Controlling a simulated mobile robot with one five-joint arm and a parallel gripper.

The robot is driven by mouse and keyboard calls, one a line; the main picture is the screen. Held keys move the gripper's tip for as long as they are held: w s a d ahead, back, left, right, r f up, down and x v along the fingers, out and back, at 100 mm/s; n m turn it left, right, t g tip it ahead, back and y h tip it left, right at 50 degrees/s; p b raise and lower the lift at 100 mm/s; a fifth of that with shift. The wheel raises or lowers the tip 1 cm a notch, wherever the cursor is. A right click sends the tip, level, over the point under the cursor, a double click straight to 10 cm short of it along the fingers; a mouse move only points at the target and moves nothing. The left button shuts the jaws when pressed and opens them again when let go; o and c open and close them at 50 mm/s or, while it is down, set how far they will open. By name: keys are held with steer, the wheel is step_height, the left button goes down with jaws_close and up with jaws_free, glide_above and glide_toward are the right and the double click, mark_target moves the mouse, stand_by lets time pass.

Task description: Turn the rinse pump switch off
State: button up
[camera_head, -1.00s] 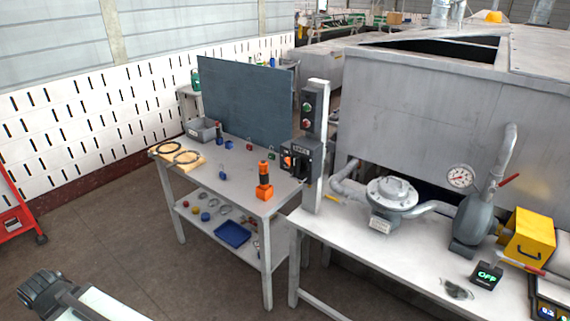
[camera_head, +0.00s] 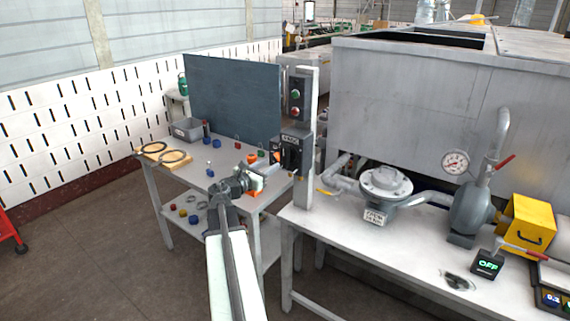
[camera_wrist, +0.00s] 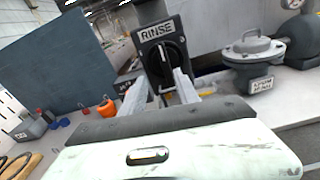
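The rinse switch is a dark box (camera_head: 292,150) on a pale upright post. In the wrist view its RINSE label (camera_wrist: 157,30) sits above a black rotary knob (camera_wrist: 162,62). The knob's handle looks roughly upright, but its exact setting is unclear. My gripper (camera_head: 264,171) is just left of and in front of the box in the head view. In the wrist view its two pale fingers (camera_wrist: 163,86) are spread, one on each side below the knob, with nothing held between them. Contact with the knob cannot be made out.
A control box with green and red buttons (camera_head: 295,98) is above the switch. A pump (camera_head: 385,186), a gauge (camera_head: 455,162) and a display reading OFF (camera_head: 487,264) are on the right bench. The left table (camera_head: 178,172) holds a grey bin (camera_head: 186,129) and padlocks.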

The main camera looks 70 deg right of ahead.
mark_target(284, 155)
steer(key=shift+n, duration=0.4)
steer(key=x, duration=0.6)
steer(key=s+r+x, duration=0.1)
steer(key=x, duration=0.2)
steer(key=shift+r, duration=0.1)
